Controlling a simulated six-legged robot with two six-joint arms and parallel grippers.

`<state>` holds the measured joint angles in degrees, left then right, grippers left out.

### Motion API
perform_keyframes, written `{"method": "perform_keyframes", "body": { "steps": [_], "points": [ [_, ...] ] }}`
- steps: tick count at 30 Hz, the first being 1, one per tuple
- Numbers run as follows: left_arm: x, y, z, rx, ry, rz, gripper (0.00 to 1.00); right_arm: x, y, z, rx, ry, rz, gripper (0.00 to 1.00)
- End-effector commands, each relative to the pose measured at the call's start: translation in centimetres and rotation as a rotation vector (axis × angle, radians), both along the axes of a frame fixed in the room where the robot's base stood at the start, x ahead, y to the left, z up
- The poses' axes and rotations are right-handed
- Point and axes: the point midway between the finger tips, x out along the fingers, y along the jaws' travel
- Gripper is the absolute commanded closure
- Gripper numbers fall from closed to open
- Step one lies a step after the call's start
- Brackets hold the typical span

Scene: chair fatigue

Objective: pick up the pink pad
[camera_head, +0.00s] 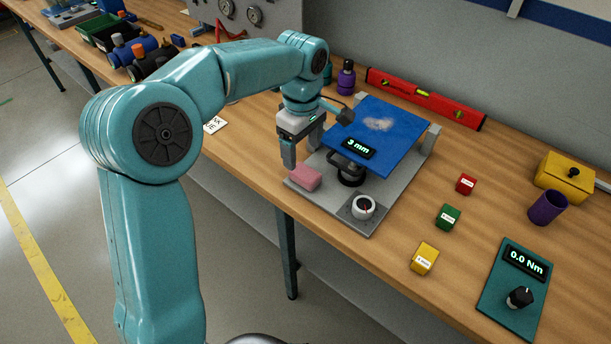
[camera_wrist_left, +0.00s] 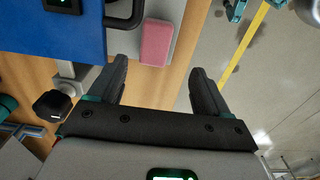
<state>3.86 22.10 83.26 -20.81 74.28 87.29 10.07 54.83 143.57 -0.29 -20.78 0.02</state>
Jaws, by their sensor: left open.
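The pink pad (camera_head: 305,178) is a small block lying on the left front corner of the grey base plate (camera_head: 330,202). It also shows in the left wrist view (camera_wrist_left: 156,42), beyond my fingertips. My left gripper (camera_head: 300,155) points down just behind the pad and a little above it, apart from it. In the left wrist view my left gripper (camera_wrist_left: 158,75) has its fingers spread with nothing between them. My right gripper is in neither view.
A blue panel (camera_head: 385,130) with a 3 mm display stands over the base plate, right of my gripper. A white dial (camera_head: 362,207) sits at the plate's front. Red (camera_head: 466,184), green (camera_head: 448,217) and yellow (camera_head: 424,258) blocks lie further right. The bench's front edge is close to the pad.

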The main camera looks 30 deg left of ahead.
Motion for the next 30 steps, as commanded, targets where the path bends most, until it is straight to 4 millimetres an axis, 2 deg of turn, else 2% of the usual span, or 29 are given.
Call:
{"method": "perform_keyframes", "body": {
  "steps": [1,3,9,18,26,29,30],
  "points": [
    [-0.1,0.0,-1.1,0.000,0.004,0.000,0.22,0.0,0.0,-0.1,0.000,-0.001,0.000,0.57],
    [0.0,0.0,-2.0,0.000,0.002,-0.001,0.22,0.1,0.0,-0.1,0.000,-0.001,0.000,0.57],
    [0.2,0.0,-3.5,0.000,0.002,0.000,0.22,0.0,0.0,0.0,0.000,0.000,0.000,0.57],
    [0.8,-0.1,-7.8,0.000,0.002,0.000,0.22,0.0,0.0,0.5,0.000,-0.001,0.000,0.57],
    [0.9,-0.1,-8.1,0.000,0.000,0.000,0.22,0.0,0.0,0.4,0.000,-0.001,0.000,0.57],
    [0.9,-0.1,-8.1,0.000,0.000,0.000,0.52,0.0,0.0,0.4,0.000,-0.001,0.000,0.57],
    [0.9,-0.1,-8.1,0.000,0.000,0.000,0.65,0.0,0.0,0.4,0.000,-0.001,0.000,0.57]
  ]
}}
